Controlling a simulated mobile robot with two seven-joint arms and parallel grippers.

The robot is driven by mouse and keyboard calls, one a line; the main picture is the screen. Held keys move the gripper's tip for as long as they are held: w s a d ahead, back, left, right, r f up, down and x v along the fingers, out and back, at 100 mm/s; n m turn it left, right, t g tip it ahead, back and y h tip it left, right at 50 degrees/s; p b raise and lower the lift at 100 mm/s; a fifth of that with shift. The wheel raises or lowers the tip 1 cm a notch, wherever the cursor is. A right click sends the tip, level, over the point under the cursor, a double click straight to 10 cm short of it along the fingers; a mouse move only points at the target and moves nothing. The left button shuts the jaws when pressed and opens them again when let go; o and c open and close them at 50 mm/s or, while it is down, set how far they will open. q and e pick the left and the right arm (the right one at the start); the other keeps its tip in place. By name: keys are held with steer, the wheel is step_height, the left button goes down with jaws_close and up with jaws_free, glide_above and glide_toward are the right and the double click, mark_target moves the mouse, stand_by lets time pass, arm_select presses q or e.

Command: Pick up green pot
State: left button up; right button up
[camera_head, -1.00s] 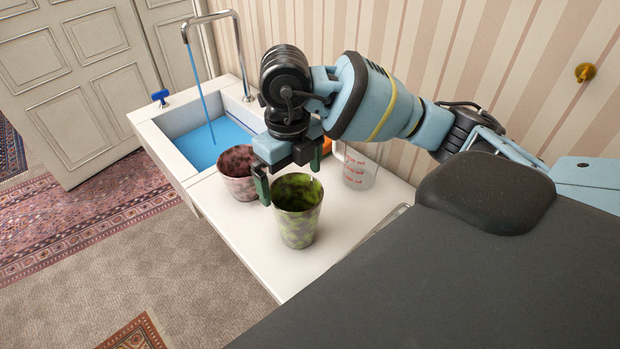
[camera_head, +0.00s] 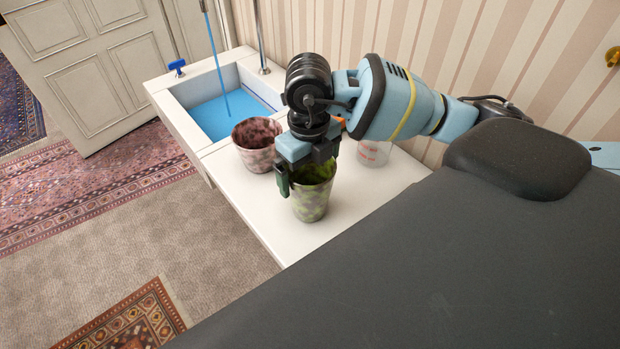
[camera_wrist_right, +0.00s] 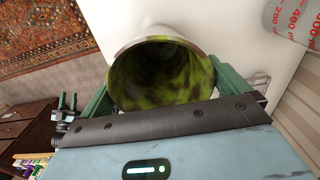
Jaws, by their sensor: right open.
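The green pot (camera_head: 312,199), mottled green and dark, stands upright on the white counter, and its open mouth faces the camera in the right wrist view (camera_wrist_right: 160,75). My right gripper (camera_head: 300,178) is open at the pot's rim. In the right wrist view one green finger (camera_wrist_right: 97,108) is to the left of the pot and the other (camera_wrist_right: 236,82) to its right, so the pot's mouth lies between them. I cannot tell whether either finger touches the pot. The gripper hides part of the rim in the head view. My left gripper is not in view.
A reddish mottled pot (camera_head: 257,146) stands close on the left. A clear measuring cup (camera_head: 374,152) stands behind on the right. A sink with blue water (camera_head: 222,115) and a running tap is at the back left. The white counter (camera_head: 280,232) is bare in front.

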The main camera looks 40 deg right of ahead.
steer(key=shift+f, duration=1.15)
steer(key=c, duration=1)
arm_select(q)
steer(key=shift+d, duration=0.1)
arm_select(e)
steer(key=shift+r, duration=0.1)
steer(key=shift+c, duration=0.2)
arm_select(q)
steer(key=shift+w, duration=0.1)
arm_select(e)
steer(key=shift+r, duration=0.1)
steer(key=shift+r, duration=0.3)
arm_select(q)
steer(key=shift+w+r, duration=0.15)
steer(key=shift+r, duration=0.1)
arm_select(e)
steer(key=w+a+r, duration=0.4)
steer(key=w+a, duration=0.5)
steer(key=a, duration=0.4)
steer(key=shift+w, duration=0.2)
steer(key=shift+d+r, duration=0.1)
